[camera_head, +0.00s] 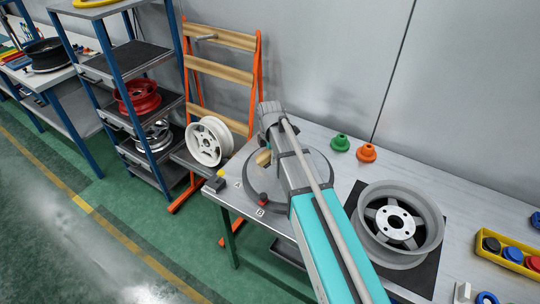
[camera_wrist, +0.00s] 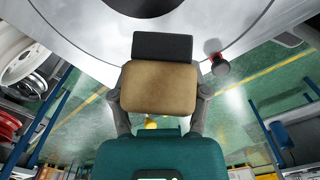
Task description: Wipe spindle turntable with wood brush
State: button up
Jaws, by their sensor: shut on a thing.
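The wood brush shows in the wrist view as a tan block (camera_wrist: 158,88) with a dark bristle strip (camera_wrist: 162,47) at its far end. My gripper (camera_wrist: 161,92) is shut on it, one finger on each side. The grey spindle turntable (camera_wrist: 75,30) fills the top of the wrist view, its dark centre partly cut off. The bristles overlap the disc; I cannot tell if they touch it. In the head view the turntable (camera_head: 318,175) sits on the bench, partly hidden by my arm. A bit of the brush (camera_head: 263,157) shows left of my arm.
A red knob (camera_head: 263,197) stands at the turntable's front edge. A silver wheel (camera_head: 401,222) lies on a dark mat to the right. Green (camera_head: 340,142) and orange (camera_head: 366,153) cones stand behind. A white wheel (camera_head: 209,141) stands left of the bench.

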jog(key=shift+r+p, duration=1.45)
jog(key=shift+r, duration=0.25)
jog(key=shift+r+p, duration=1.5)
jog(key=shift+d, duration=0.15)
